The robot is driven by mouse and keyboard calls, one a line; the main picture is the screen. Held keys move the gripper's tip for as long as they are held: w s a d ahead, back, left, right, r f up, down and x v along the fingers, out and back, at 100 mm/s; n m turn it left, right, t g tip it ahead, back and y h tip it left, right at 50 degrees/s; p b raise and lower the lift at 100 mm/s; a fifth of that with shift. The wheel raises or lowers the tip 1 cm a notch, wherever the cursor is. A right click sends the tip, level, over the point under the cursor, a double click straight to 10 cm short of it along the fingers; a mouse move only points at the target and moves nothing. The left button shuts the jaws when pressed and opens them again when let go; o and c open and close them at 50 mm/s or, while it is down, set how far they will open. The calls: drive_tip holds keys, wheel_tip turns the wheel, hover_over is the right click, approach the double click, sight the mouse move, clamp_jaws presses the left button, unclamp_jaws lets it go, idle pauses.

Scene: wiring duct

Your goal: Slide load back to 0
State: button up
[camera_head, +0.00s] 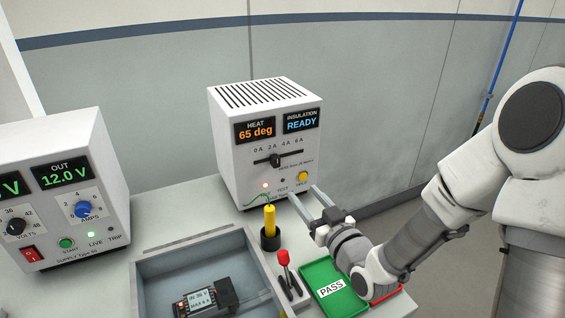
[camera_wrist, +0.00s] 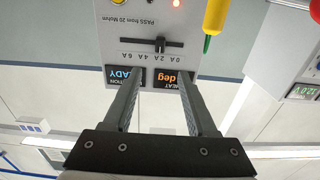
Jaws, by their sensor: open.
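The load slider (camera_head: 276,160) is a dark knob on a horizontal slot on the front of a white tester box (camera_head: 226,165). It stands at about the 2 A mark of a scale from 0 A to 6 A. The slider also shows upside down in the wrist view (camera_wrist: 160,45), beyond the fingertips and between their lines. My gripper (camera_head: 305,194) is open and empty in front of the tester's lower right; its two fingers also show in the wrist view (camera_wrist: 160,88). They appear apart from the slider.
The tester's displays read HEAT 65 deg (camera_head: 255,131) and INSULATION READY (camera_head: 301,120). A yellow-handled probe (camera_head: 269,220) stands upright in a black holder before it.

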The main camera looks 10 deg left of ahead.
sight(277, 163)
drive_tip(key=p+x, duration=0.1)
drive_tip(key=x, duration=1.4)
drive_tip(key=shift+w+a, duration=0.15)
drive_tip(key=shift+c, duration=0.3)
clamp_jaws()
idle(0.3)
drive_tip(key=shift+a+f, duration=0.1)
